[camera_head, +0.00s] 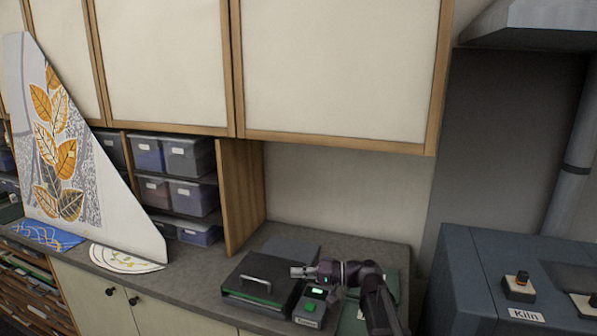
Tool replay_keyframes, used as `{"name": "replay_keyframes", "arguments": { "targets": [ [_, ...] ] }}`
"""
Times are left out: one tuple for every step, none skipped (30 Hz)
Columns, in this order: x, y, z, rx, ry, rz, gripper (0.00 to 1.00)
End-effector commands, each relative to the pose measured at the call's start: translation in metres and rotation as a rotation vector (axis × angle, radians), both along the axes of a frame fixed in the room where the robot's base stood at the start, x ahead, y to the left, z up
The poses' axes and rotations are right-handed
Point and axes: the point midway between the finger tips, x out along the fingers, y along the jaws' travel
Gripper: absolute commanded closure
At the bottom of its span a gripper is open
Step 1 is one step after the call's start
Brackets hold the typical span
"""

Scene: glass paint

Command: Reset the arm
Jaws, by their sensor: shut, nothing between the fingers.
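My arm reaches up from the bottom edge in the camera_head view. My gripper (298,272) points left and is shut and empty. It is above the right side of a black box with a handle on its lid (250,276) and a green strip along its front. From this angle I cannot tell whether the gripper touches the box. A small control unit with a green button (312,305) stands just below my gripper, to the right of the box.
A patterned glass panel (70,160) stands upright at left. Wall cabinets (340,70) hang above. Shelved bins (188,157) sit behind. A blue-grey kiln (475,275) stands at right.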

Motion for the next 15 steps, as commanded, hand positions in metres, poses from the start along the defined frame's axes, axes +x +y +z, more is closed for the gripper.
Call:
{"name": "replay_keyframes", "arguments": {
  "targets": [
    [0.000, 0.000, 0.000, 0.000, 0.000, 0.000, 1.00],
    [0.000, 0.000, 0.000, 0.000, 0.000, 0.000, 1.00],
    [0.000, 0.000, 0.000, 0.000, 0.000, 0.000, 1.00],
    [0.000, 0.000, 0.000, 0.000, 0.000, 0.000, 1.00],
    [0.000, 0.000, 0.000, 0.000, 0.000, 0.000, 1.00],
    [-0.001, 0.000, -0.004, -0.013, 0.002, 0.000, 1.00],
    [-0.002, 0.000, -0.007, -0.021, 0.003, 0.001, 1.00],
    [-0.003, 0.000, -0.009, -0.030, 0.004, 0.001, 1.00],
    [-0.004, -0.001, -0.011, -0.040, 0.006, 0.001, 1.00],
    [-0.005, -0.001, -0.013, -0.049, 0.007, 0.002, 1.00],
    [-0.006, -0.001, -0.016, -0.058, 0.009, 0.002, 1.00],
    [-0.007, -0.001, -0.019, -0.070, 0.010, 0.003, 1.00],
    [-0.008, -0.001, -0.022, -0.080, 0.012, 0.004, 1.00],
    [-0.009, -0.001, -0.024, -0.090, 0.013, 0.004, 1.00],
    [-0.011, -0.001, -0.029, -0.106, 0.016, 0.005, 1.00]
  ]
}}
